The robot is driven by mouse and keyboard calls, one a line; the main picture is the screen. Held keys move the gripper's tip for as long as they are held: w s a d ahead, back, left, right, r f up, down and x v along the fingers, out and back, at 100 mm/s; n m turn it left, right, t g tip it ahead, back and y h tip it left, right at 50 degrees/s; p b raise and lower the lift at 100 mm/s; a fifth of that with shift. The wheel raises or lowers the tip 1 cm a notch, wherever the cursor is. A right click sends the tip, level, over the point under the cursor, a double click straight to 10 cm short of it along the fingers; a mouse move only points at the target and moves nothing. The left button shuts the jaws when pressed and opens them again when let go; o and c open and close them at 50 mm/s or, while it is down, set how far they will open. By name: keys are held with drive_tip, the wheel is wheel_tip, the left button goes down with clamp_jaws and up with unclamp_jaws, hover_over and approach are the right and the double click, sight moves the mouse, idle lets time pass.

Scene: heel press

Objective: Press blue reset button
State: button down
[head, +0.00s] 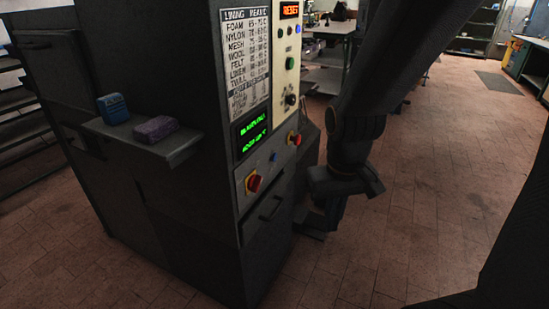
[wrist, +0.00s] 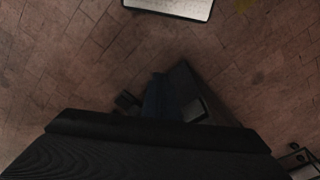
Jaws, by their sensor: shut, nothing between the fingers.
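The dark press cabinet (head: 170,210) stands at the centre left in the head view. A small blue button (head: 274,157) sits on its lower front strip, between a red knob on yellow (head: 253,183) and a red mushroom button (head: 294,138). My gripper (head: 312,230) hangs low to the right of the cabinet, below and apart from the buttons. It is shut and empty, dark and partly lost in shadow.
A side shelf (head: 180,150) holds a blue block (head: 113,108) and a purple block (head: 155,129). A green-lit screen (head: 251,133) and a drawer handle (head: 270,208) are on the front. Brick floor (head: 430,220) is open to the right.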

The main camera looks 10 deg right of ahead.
sight(275, 157)
drive_tip(key=w+d+f+n+t+y+p, duration=0.1)
drive_tip(key=w+t, duration=0.5)
drive_tip(key=w, duration=0.8)
drive_tip(key=w+d+f+n+t+y+p, duration=0.1)
drive_tip(key=w+f+n+t+p, duration=0.4)
drive_tip(key=w, duration=0.9)
drive_tip(key=d+f+n+t, duration=0.1)
drive_tip(key=t, duration=0.1)
drive_tip(key=shift+w+d+t+y, duration=0.3)
drive_tip(key=shift+d+y, duration=0.05)
drive_tip(key=shift+y, duration=0.05)
drive_tip(key=shift+w+a, duration=0.1)
drive_tip(key=w+a+b, duration=0.1)
drive_tip(key=w+a, duration=0.4)
drive_tip(key=a, duration=0.2)
drive_tip(key=shift+w, duration=0.1)
drive_tip(key=shift+w+a+b, duration=0.15)
drive_tip(key=shift+a+b, duration=0.15)
